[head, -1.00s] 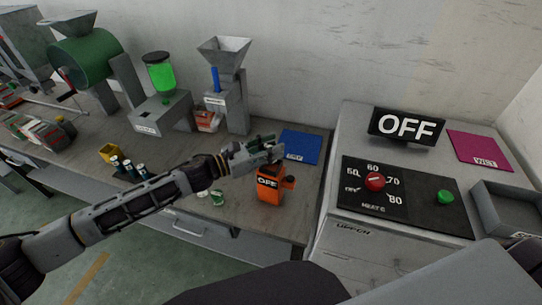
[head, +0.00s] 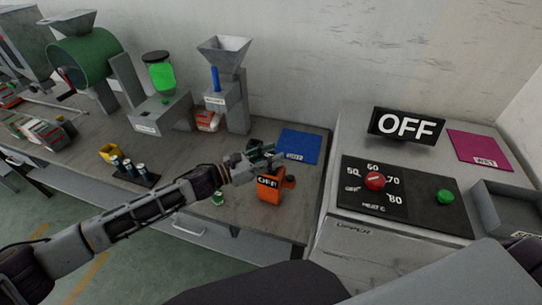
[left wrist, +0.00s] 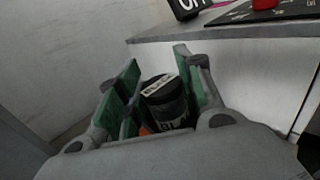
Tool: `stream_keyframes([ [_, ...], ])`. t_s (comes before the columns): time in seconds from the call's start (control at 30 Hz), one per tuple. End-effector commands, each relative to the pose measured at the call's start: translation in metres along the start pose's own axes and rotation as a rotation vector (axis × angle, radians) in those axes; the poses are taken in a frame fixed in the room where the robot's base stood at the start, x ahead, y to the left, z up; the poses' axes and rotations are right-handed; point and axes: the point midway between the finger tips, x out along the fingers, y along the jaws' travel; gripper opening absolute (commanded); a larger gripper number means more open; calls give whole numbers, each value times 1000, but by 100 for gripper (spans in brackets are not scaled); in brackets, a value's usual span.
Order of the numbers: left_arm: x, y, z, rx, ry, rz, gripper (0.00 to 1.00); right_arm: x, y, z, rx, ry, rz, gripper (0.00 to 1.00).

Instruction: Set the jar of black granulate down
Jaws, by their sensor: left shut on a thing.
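The jar of black granulate (left wrist: 165,100) is dark, with a pale label on its lid and another on its side. In the left wrist view it sits between the green-padded fingers of my left gripper (left wrist: 158,92), which is shut on it. In the head view my left gripper (head: 262,155) is over the workbench, just behind the orange box marked OFF (head: 270,190); the jar is mostly hidden there by the fingers. I cannot tell whether the jar's base touches the bench. My right gripper is not in view.
A blue mat (head: 300,145) lies just behind and right of the gripper, bare. A small green jar (head: 217,198) stands near the bench's front edge. A rack of small vials (head: 130,170) is further left. The heater cabinet with an OFF sign (head: 405,126) stands at right.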

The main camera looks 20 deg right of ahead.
Motion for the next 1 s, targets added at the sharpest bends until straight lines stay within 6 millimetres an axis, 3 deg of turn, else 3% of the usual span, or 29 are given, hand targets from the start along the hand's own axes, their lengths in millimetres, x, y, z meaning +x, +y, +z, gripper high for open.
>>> stream_keyframes([
  [0.03, 0, 0, -1, 0, -1, 0, 13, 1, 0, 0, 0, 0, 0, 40],
  [0.07, 0, 0, -1, 0, 0, 0, 40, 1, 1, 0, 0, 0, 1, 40],
  [0.2, 0, 0, 0, 0, 0, 0, 58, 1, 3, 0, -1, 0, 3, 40],
  [0.77, 0, 0, 3, -1, 0, 0, 58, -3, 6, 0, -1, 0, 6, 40],
  [1.0, -19, 1, 2, 0, 0, 2, 58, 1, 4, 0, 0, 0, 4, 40],
])
